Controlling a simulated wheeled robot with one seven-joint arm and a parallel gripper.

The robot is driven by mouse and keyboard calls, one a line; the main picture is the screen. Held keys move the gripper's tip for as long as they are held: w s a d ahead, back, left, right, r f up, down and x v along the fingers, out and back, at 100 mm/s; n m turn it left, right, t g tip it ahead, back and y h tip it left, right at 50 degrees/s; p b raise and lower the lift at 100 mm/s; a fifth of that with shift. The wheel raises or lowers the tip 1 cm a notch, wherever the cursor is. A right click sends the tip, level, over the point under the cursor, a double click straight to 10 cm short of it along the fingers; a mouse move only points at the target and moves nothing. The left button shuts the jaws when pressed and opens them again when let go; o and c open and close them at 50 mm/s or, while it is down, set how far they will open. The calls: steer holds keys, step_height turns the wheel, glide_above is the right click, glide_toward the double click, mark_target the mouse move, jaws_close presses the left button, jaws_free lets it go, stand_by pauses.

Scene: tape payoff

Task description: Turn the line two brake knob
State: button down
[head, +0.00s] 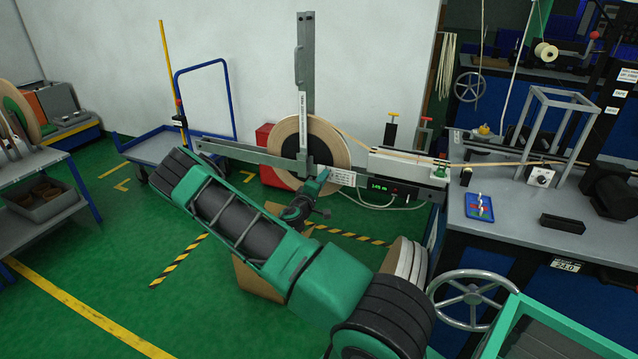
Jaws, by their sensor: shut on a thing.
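The payoff reel (337,148), a wide tan disc of wound tape, hangs upright on a grey steel frame (305,60) with a tall post and a long crossbar. My gripper (323,177) is at the lower front of the reel, by the hub and the crossbar. It is small in view and seen from behind my wrist. It is shut on the brake knob, which my gripper hides, so its shape and turn angle cannot be told. Tape runs from the reel to the right through a grey guide box (398,168) with a small lit display (380,187).
My arm spans the middle foreground. A workbench (515,222) stands at right, with a blue tray (479,207) and a handwheel (470,299) near it. A blue cart (150,146) and a red box (268,150) stand behind. A shelf cart (65,215) is at left.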

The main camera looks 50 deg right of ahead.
steer(key=shift+s+d+f+m, duration=0.1)
steer(key=shift+s+f+m, duration=0.15)
steer(key=shift+m, duration=0.15)
steer(key=c, duration=1.5)
jaws_free()
steer(key=shift+c, duration=0.2)
steer(key=shift+w+r, duration=0.15)
steer(key=v, duration=1.1)
steer(key=shift+d, duration=0.1)
